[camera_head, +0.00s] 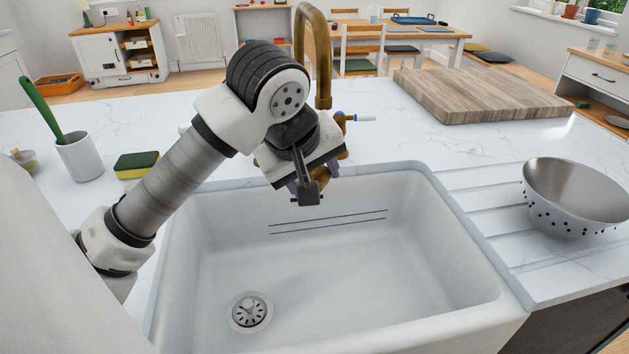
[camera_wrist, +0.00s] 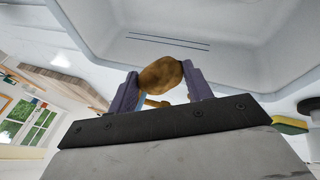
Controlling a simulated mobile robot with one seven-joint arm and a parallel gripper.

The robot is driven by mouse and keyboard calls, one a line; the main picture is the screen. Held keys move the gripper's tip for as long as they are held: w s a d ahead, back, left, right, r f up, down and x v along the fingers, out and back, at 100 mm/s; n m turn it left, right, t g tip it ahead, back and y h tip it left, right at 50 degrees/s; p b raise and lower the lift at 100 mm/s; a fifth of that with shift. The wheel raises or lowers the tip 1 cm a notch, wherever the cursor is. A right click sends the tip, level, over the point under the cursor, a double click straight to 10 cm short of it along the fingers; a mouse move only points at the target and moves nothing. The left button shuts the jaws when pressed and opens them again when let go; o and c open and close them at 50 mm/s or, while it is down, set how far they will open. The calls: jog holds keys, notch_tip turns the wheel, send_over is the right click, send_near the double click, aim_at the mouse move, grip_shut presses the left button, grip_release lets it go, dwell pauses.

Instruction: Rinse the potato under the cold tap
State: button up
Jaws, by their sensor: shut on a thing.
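My gripper (camera_head: 307,188) is over the back part of the white sink (camera_head: 340,285), near the tap. In the wrist view, its two purple-grey fingers are shut on a brown potato (camera_wrist: 161,74), one on each side. The curved brass tap (camera_head: 325,65) stands behind the sink, partly hidden by my arm. A brass handle with a blue-and-white lever (camera_head: 358,118) is at its right. I see no running water. A bit of brass (camera_wrist: 153,103) shows behind the potato in the wrist view.
A metal colander (camera_head: 575,195) stands on the ridged drainer at right. A wooden board (camera_head: 480,92) lies behind it. A sponge (camera_head: 136,164) and a white cup (camera_head: 80,157) with a green-handled brush are at left. The sink basin is empty, with a drain (camera_head: 249,312).

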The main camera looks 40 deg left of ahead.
jog(key=shift+d, duration=0.15)
jog(key=shift+w+d+b, duration=0.15)
jog(key=shift+d+b, duration=0.2)
jog(key=shift+d, duration=0.05)
jog(key=shift+a, duration=0.15)
jog(key=shift+a+b, duration=0.4)
jog(key=shift+a, duration=0.05)
jog(key=shift+s, duration=0.25)
jog(key=s+d+b, duration=0.1)
jog(key=s+b, duration=0.1)
jog(key=s, duration=0.5)
jog(key=shift+s+d+b, duration=0.3)
jog(key=shift+s+d, duration=0.05)
dwell(1.4)
